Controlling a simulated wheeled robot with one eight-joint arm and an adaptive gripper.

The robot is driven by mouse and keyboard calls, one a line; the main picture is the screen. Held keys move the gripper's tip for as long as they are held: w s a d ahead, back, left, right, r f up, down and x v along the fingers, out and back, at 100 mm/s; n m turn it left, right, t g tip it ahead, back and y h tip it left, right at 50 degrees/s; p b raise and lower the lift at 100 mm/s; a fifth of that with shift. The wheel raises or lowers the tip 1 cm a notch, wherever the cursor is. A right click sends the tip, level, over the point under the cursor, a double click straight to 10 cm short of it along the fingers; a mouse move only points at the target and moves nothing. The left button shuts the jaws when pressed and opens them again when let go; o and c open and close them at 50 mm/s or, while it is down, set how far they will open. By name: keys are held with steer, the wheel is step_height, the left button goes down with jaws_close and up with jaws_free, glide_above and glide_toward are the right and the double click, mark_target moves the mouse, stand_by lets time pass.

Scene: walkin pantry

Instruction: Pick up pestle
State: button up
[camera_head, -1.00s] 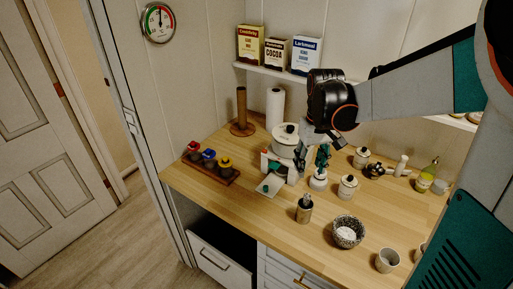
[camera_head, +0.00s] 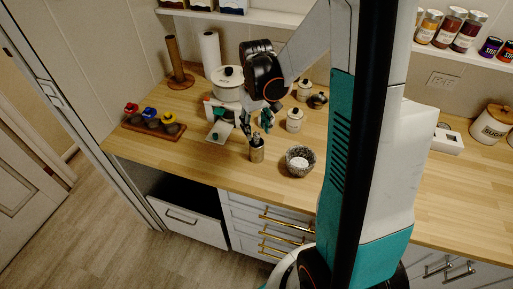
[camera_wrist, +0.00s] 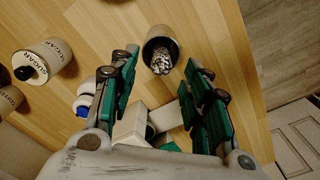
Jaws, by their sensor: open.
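The pestle (camera_head: 256,138) looks like a grey speckled rod standing in a small metal-looking cup (camera_head: 257,155) on the wooden counter. In the wrist view the speckled pestle (camera_wrist: 162,62) leans inside the round cup (camera_wrist: 150,45), its lower part hidden. My gripper (camera_head: 257,123) is open and empty, pointing down just above the cup. In the wrist view its green fingers (camera_wrist: 162,58) lie on either side of the pestle, apparently not touching it. A speckled bowl (camera_head: 310,165) with something white inside stands right of the cup.
A small white canister (camera_head: 294,120) stands behind the bowl. A white pot (camera_head: 228,82) and a pale board (camera_head: 219,132) are left of my gripper. A wooden rack with coloured-topped jars (camera_head: 153,124) sits farther left. The counter front near the cup is clear.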

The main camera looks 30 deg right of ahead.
mark_target(257, 133)
step_height(257, 133, down, 4)
steer(key=shift+s+r+b, duration=0.15)
steer(key=shift+r+b, duration=0.05)
steer(key=shift+b, duration=0.15)
steer(key=shift+a, duration=0.1)
jaws_close()
steer(key=shift+r, duration=0.1)
